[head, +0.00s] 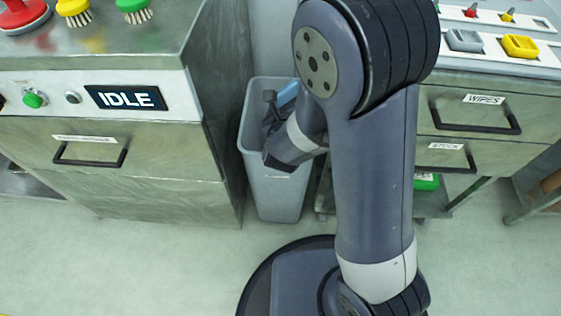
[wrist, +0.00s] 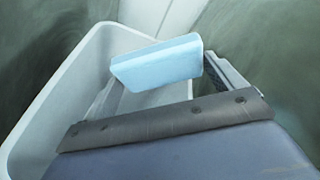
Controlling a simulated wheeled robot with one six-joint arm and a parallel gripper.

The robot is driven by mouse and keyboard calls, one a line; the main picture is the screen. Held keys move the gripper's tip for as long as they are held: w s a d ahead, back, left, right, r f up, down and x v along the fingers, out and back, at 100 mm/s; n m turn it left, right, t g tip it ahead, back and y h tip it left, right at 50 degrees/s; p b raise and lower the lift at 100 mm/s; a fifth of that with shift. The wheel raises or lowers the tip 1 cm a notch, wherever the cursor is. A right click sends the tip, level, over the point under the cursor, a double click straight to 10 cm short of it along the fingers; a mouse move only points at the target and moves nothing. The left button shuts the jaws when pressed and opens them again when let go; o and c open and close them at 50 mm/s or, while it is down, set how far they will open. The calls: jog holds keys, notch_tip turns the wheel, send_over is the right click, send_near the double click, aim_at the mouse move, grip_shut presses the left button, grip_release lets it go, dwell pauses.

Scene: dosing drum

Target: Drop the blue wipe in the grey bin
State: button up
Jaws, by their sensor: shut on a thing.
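The blue wipe (wrist: 157,62) is a light blue folded pad at my gripper's tips in the wrist view. My gripper (wrist: 170,85) is shut on it. In the head view the wipe (head: 287,94) shows as a small blue patch, partly hidden by my arm. The grey bin (head: 271,196) is a tall open-topped bin standing on the floor between two metal cabinets. In the wrist view the bin's pale rim (wrist: 55,75) runs around the left of the wipe. My gripper (head: 277,98) and the wipe are over the bin's opening; their exact height above the rim is hard to tell.
A metal cabinet with an IDLE display (head: 127,97) and several brushes on top stands close on the bin's left. A cabinet with a WIPES drawer (head: 476,112) is on the right. The floor (head: 150,260) in front is clear.

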jog(key=shift+f, duration=0.1)
jog(key=o, duration=0.7)
jog(key=shift+o, duration=0.2)
jog(key=p+v, duration=0.1)
jog(key=v, duration=1)
jog(key=shift+p, duration=0.3)
jog(key=shift+w, duration=0.2)
